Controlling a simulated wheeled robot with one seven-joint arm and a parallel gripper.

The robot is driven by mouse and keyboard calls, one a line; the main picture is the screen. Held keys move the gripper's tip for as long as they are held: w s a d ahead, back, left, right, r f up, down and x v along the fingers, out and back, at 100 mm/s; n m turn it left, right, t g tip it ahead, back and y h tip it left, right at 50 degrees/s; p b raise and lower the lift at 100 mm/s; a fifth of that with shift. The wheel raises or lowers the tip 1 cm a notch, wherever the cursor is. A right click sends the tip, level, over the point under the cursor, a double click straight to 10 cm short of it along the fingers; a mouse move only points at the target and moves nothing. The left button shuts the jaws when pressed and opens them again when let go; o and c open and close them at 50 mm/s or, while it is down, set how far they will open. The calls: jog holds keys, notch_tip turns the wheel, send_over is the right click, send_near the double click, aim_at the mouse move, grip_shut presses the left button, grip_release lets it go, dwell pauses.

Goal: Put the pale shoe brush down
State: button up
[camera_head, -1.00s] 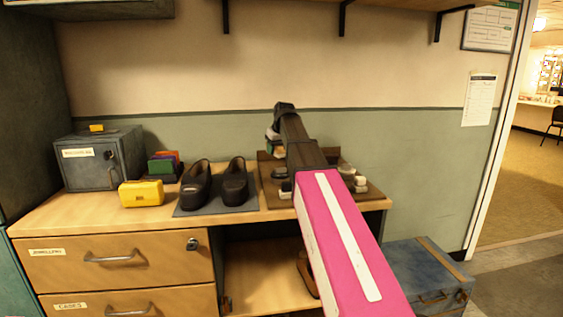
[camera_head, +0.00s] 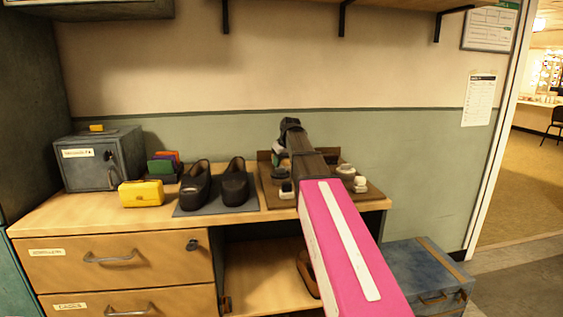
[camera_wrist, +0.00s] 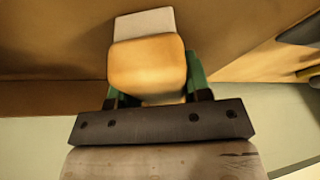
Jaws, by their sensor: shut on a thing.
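In the wrist view the pale shoe brush (camera_wrist: 147,68) is a tan block with a whitish part beyond its far end. It is held between the green finger pads of my gripper (camera_wrist: 152,98), which is shut on it. In the head view my arm hides most of the gripper (camera_head: 278,152) and the brush, over the back left of a brown wooden tray (camera_head: 374,194) on the bench. I cannot tell whether the brush touches the surface below.
The tray also carries a small white-and-dark item (camera_head: 287,190), a white item (camera_head: 360,184) and a round tin (camera_head: 345,171). Black shoes (camera_head: 235,183) stand on a grey mat (camera_head: 213,209) to the left. A yellow box (camera_head: 141,194) and grey safe (camera_head: 90,165) stand farther left.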

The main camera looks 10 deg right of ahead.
jog(key=o, duration=0.9)
jog(key=v, duration=1.2)
